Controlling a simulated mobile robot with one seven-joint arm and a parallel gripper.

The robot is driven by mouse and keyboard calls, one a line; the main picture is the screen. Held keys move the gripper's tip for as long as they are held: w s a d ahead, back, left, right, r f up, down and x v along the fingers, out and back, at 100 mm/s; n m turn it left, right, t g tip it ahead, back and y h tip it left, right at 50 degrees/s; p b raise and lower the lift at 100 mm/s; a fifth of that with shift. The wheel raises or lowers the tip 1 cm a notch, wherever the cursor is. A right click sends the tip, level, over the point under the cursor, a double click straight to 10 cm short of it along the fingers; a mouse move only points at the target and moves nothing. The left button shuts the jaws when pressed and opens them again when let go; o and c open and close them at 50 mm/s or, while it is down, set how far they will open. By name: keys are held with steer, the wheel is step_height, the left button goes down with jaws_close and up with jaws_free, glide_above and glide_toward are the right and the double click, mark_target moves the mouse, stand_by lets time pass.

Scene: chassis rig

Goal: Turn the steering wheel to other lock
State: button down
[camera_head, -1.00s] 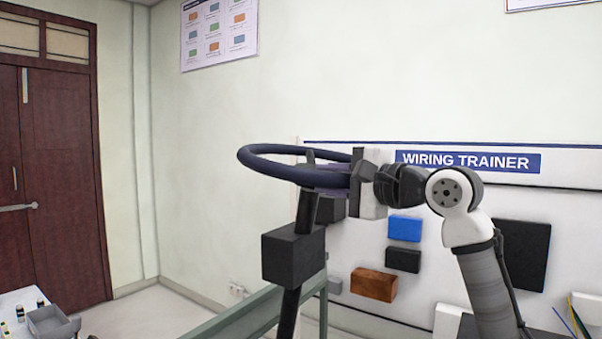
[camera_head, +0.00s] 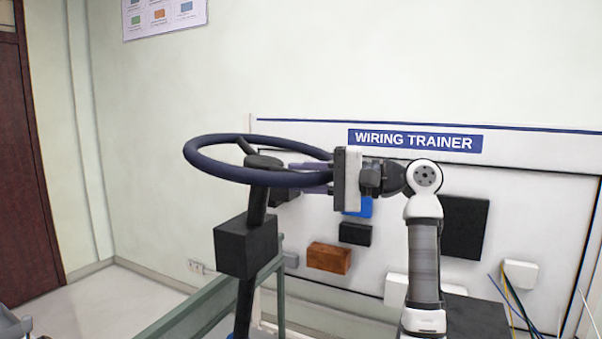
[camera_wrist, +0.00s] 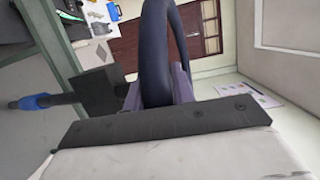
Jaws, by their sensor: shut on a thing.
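The steering wheel (camera_head: 215,172) is a dark blue ring seen at a low angle in the head view, on a dark column with a black box (camera_head: 246,247) below it. My gripper (camera_head: 322,178) comes from the right and is shut on the right side of the wheel's rim. In the wrist view the rim (camera_wrist: 154,50) runs up from between the purple-grey fingers (camera_wrist: 157,92), with the gripper body across the bottom. The pinched part of the rim is hidden by the fingers and gripper body.
A wiring trainer board (camera_head: 480,165) stands behind the wheel, with blue, black and orange boxes (camera_head: 329,257) on it. A green-grey frame rail (camera_head: 190,312) runs below the wheel. A brown door (camera_head: 30,170) is at the far left, with open floor before it.

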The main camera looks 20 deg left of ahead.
steer(key=c, duration=1.2)
jaws_free()
steer(key=shift+d, duration=0.1)
steer(key=shift+o, duration=0.2)
steer(key=w+d+b, duration=0.1)
steer(key=d+b, duration=0.2)
steer(key=d, duration=1)
steer(key=shift+d+b, duration=0.4)
steer(key=shift+w, duration=0.1)
